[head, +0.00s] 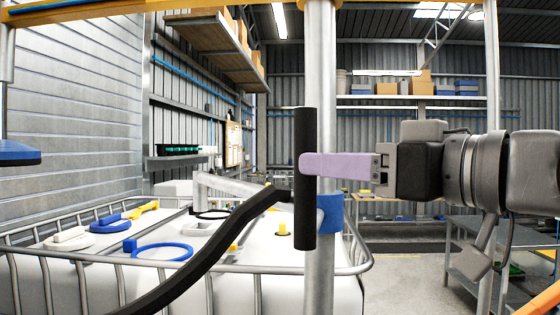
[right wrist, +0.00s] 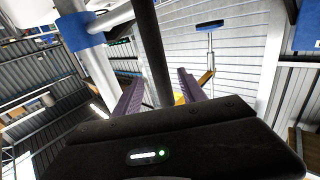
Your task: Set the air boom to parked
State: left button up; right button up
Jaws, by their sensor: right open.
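A black upright bar (head: 305,225), which looks like the air boom's handle, stands in front of a silver post (head: 320,90) with a blue collar (head: 329,212). A bent black arm (head: 215,250) runs from the bar down to the lower left. My right gripper (head: 308,164) comes in from the right with its purple fingers level at the bar's middle. The near finger overlaps the bar. In the right wrist view the black bar (right wrist: 150,45) passes between the two spread fingers (right wrist: 158,92); contact cannot be told. My left gripper is not in view.
A white caged tote (head: 100,262) fills the lower left, with blue rings, yellow and white parts on top. A blue pad (head: 20,152) hangs at the far left. A grey table (head: 475,262) stands at right. Floor behind the post is partly clear.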

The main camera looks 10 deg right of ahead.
jog(key=p+x, duration=0.2)
jog(key=x, duration=0.6)
jog(key=shift+f+p, duration=0.15)
jog(key=shift+p, duration=0.25)
jog(key=shift+c, duration=0.3)
grip_shut()
dwell(1.0)
